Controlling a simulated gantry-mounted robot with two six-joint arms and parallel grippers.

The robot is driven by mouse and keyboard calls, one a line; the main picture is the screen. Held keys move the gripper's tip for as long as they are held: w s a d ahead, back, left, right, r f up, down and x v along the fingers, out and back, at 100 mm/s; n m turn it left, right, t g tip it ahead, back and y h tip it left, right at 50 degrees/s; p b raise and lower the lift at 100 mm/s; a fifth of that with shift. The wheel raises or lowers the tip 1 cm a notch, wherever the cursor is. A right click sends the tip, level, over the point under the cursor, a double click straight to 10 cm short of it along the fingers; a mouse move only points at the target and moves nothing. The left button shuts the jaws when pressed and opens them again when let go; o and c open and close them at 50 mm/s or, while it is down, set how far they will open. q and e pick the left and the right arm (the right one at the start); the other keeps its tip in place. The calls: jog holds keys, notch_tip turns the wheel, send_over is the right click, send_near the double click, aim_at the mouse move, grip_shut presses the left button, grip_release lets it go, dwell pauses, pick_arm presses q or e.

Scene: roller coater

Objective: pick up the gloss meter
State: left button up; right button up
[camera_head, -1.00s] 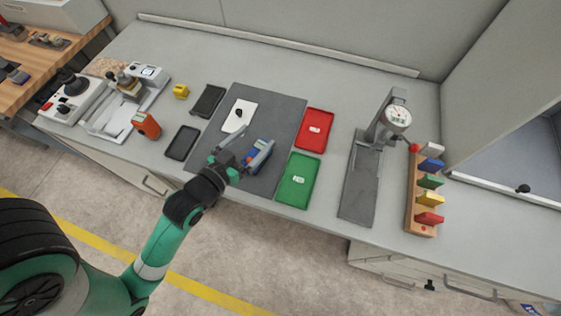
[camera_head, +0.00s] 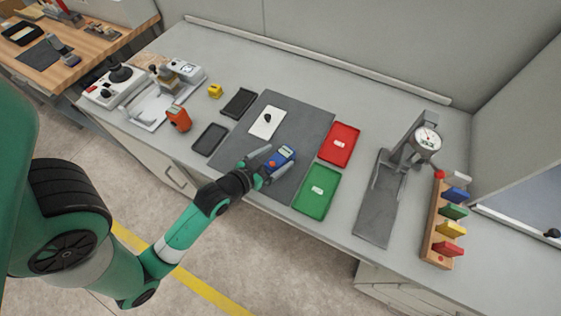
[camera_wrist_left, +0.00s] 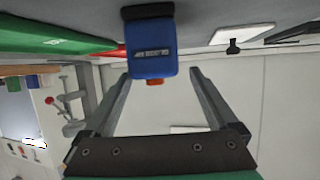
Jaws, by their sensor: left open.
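The blue meter (camera_head: 282,157), which I take for the gloss meter, lies on the grey mat (camera_head: 305,122) near its front edge. It has a dark end and a small orange-red part; its label is too small to read. My left gripper (camera_head: 271,164) is open, low over the mat at the meter's left end. In the left wrist view the meter (camera_wrist_left: 152,50) shows between the two fingertips and beyond them, with gaps visible on both sides. No grip on it shows. My right gripper is not in view.
A red tray (camera_head: 341,145) and a green tray (camera_head: 317,190) lie right of the mat. A dial gauge stand (camera_head: 384,198) and a rack of coloured blocks (camera_head: 435,223) stand farther right. An orange device (camera_head: 178,118) and dark trays lie left. A white card (camera_head: 267,122) is on the mat.

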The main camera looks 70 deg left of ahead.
aim_at(287, 153)
pick_arm(q)
jog(key=shift+w+a+f, duration=0.1)
jog(key=shift+w+f, duration=0.15)
jog(key=shift+f, duration=0.05)
jog(key=b+x, duration=0.1)
jog(key=x, duration=0.3)
jog(key=shift+w+f+b, duration=0.15)
jog(key=shift+w+b, duration=0.15)
jog(key=shift+b, duration=0.05)
grip_shut()
